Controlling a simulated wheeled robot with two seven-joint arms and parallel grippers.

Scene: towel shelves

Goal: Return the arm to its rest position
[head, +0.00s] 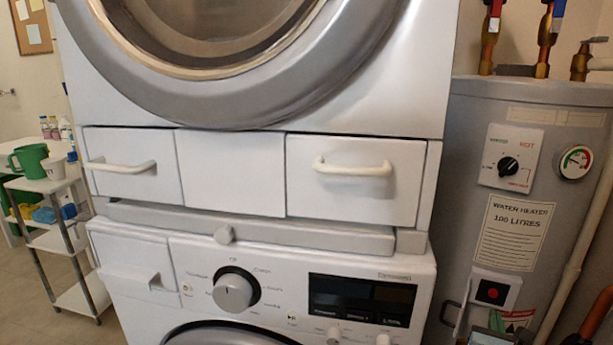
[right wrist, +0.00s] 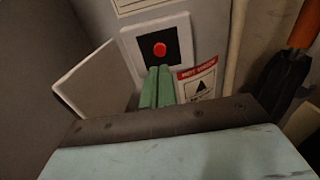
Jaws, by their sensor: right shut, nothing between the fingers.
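My right gripper (right wrist: 157,86) is shut and empty, its two green fingers together. In the right wrist view the fingertips point at the white switch panel (right wrist: 181,35) on the water heater, just below its red button (right wrist: 160,49). I cannot tell whether they touch the panel. A cover plate (right wrist: 92,82) stands swung open on the panel's left. In the head view a small part of the right gripper (head: 496,321) shows at the bottom edge, below the red button (head: 493,292). My left gripper is not in view.
The grey water heater (head: 470,150) stands at the right, with pipes (head: 585,230) beside it. Stacked white machines (head: 260,185) with drawers fill the middle. A trolley (head: 45,185) with a green mug (head: 29,161) stands at the left.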

